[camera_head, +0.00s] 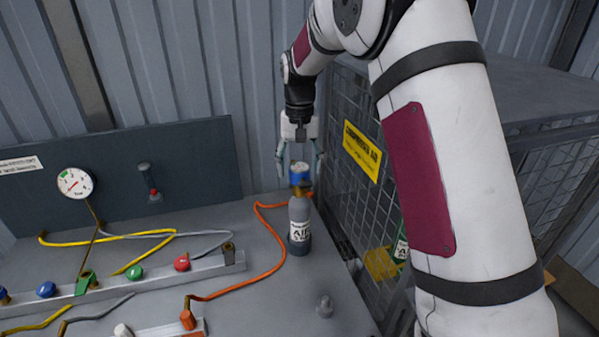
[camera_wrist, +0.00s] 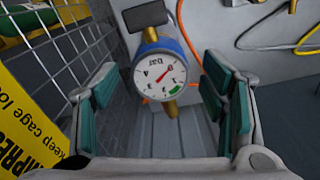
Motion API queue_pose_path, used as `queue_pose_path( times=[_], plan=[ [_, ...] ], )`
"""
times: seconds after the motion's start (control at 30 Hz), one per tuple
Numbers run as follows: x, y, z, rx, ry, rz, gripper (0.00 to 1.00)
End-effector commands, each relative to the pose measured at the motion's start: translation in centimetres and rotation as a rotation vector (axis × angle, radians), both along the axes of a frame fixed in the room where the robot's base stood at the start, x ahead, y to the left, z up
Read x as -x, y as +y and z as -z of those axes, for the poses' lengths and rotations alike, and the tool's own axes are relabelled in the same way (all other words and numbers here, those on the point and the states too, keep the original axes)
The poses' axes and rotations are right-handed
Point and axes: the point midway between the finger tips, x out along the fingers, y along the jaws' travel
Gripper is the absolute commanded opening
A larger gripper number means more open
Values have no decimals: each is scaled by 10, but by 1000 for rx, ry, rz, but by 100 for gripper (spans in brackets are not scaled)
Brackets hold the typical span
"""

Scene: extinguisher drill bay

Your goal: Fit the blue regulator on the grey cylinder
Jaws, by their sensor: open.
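The grey cylinder (camera_head: 299,222) stands upright on the bench, with white lettering and a dark base. The blue regulator (camera_head: 300,173) sits at the cylinder's top, with brass fittings below it. In the wrist view the blue regulator (camera_wrist: 173,47) shows its round white dial, a dark block and a brass stem. I cannot tell how firmly it is seated. My gripper (camera_head: 299,168) points down from above, open, its fingers on either side of the regulator. In the wrist view there are gaps between the regulator and both fingers.
A mesh cage (camera_head: 352,175) with a yellow sign (camera_head: 362,152) stands close at the right. An orange hose (camera_head: 232,291) curves over the bench left of the cylinder. A manifold rail (camera_head: 210,265) with coloured knobs and a wall gauge (camera_head: 75,183) are at the left.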

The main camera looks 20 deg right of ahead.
Motion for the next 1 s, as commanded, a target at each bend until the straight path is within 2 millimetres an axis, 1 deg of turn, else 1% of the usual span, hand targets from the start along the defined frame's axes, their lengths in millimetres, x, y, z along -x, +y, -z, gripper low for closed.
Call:
queue_pose_path(
  times=[0.03, 0.1, 0.3, 0.4, 0.57, 0.67, 0.77, 0.87, 1.0],
  plan=[
    [-1, 0, -11, 0, -5, 0, 66],
    [-1, 0, -27, 1, -6, 0, 66],
    [-1, 0, -66, 0, -5, 0, 66],
    [-1, 0, -80, 0, -4, 0, 66],
    [0, 0, -93, 0, -4, 0, 66],
    [6, 0, -103, -1, -13, -4, 66],
    [23, -1, -120, -4, -39, -15, 66],
    [51, -2, -141, -7, -79, -35, 66],
    [97, -3, -166, -9, -140, -67, 66]
  ],
)
